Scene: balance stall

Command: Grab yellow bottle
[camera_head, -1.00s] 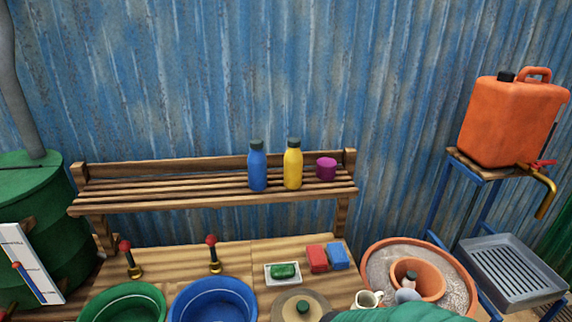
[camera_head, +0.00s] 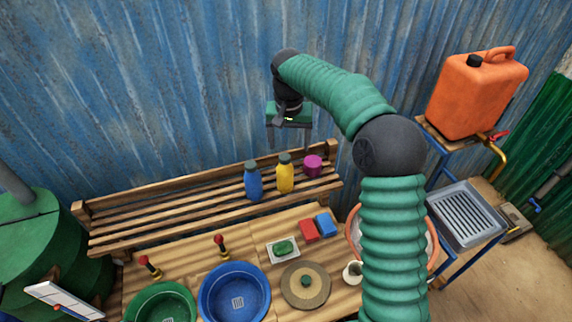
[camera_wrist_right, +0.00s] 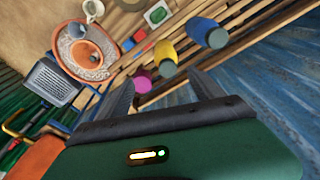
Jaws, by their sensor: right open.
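The yellow bottle (camera_head: 285,174) with a dark green cap stands upright on the slatted wooden shelf, between the blue bottle (camera_head: 253,183) on its left and the magenta cup (camera_head: 313,165) on its right. In the right wrist view the yellow bottle (camera_wrist_right: 165,55) appears beyond the fingertips, near the magenta cup (camera_wrist_right: 142,82) and the blue bottle (camera_wrist_right: 205,30). My right gripper (camera_head: 290,146) is open and empty, with its fingers pointing down above and apart from the yellow bottle. In the wrist view the right gripper's fingers (camera_wrist_right: 163,85) are spread. My left gripper is not in view.
The shelf (camera_head: 150,222) runs along the blue corrugated wall. On the counter below are a green basin (camera_head: 160,303), a blue basin (camera_head: 234,293), a soap dish (camera_head: 283,250) and sponges (camera_head: 317,226). An orange jerrycan (camera_head: 475,95) stands at the right.

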